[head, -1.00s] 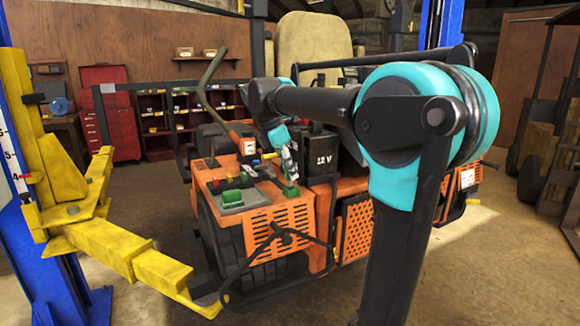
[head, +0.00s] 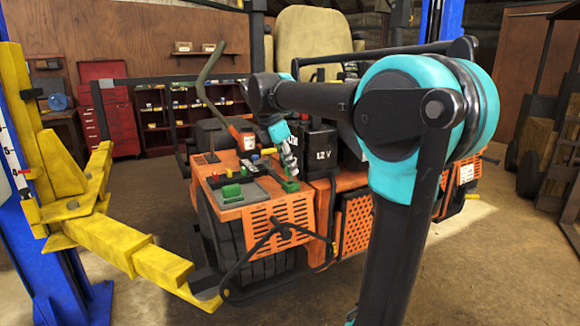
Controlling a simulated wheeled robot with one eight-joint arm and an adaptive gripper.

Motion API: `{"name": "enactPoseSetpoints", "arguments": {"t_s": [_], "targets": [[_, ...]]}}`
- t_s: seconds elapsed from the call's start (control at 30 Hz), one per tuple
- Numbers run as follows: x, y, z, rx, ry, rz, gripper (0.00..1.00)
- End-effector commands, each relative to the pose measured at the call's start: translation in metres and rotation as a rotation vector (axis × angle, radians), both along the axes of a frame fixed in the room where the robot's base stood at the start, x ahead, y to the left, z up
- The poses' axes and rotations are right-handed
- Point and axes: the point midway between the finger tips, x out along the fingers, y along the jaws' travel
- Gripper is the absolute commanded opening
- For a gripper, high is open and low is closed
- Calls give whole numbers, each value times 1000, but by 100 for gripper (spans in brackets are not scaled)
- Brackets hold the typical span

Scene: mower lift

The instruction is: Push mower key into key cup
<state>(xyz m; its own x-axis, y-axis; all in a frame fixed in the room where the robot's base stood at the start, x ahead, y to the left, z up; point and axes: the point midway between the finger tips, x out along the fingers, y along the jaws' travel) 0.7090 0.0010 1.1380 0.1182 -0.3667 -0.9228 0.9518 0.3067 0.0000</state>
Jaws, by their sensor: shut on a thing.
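The orange mower (head: 283,218) stands in the middle, with its flat control panel facing up. My gripper (head: 290,170) points down over the right part of this panel, its fingers close together. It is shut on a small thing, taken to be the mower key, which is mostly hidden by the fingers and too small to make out. A small green piece (head: 290,186) sits right below the fingertips on the panel; I cannot tell whether it is the key cup or whether the key touches it.
A black 12 V battery (head: 319,145) stands just right of my gripper. A lever (head: 211,95) rises behind the panel. A yellow lift arm (head: 125,245) reaches in from the left. Open floor lies in front of the mower.

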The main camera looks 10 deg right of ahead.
Motion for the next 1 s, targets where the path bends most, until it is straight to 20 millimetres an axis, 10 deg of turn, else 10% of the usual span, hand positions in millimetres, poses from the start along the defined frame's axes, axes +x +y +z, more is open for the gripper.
{"name": "enactPoseSetpoints", "arguments": {"t_s": [1.0], "targets": [[0,0,-17,0,0,0,0]]}}
